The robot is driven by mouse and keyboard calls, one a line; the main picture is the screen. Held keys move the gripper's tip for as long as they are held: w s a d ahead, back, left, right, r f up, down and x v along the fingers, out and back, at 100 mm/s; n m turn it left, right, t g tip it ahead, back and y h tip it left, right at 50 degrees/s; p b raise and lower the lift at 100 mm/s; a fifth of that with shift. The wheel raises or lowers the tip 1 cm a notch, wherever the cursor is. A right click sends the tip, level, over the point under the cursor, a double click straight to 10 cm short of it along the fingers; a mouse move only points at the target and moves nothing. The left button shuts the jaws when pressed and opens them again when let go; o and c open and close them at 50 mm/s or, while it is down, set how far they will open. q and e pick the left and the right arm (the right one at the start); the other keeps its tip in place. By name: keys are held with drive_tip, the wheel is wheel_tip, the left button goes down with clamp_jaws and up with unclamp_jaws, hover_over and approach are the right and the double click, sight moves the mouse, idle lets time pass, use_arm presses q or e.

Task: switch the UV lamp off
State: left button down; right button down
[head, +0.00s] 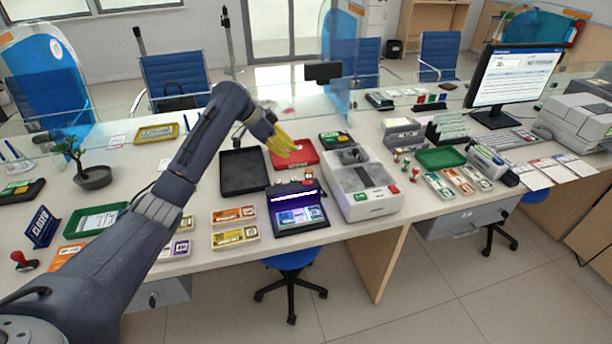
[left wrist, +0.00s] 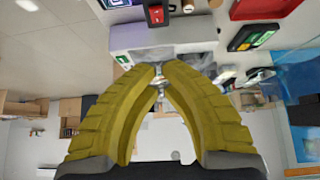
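The UV lamp (head: 298,208) is a dark box at the front edge of the counter, with a violet glow under its hood and banknotes lying in the lit bay. My left gripper (head: 290,148), with yellow fingers, is above the counter behind the lamp, over the red tray, and apart from the lamp. In the left wrist view its fingers (left wrist: 161,72) come together at the tips, with nothing clearly held. My right gripper is not in view.
A grey machine (head: 362,190) stands right of the lamp; a black tray (head: 243,186) and red tray (head: 305,158) lie behind it. Banknote bundles (head: 234,237) are to its left. A plant (head: 93,177) and a monitor (head: 516,80) stand farther off.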

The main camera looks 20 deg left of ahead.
use_arm(q)
hover_over(307, 182)
wheel_tip(307, 182, down, 8)
drive_tip(key=shift+r, duration=0.2)
wheel_tip(307, 182, down, 2)
drive_tip(key=shift+f, duration=0.1)
drive_tip(key=shift+a+f, duration=0.2)
drive_tip(key=shift+f, duration=0.9)
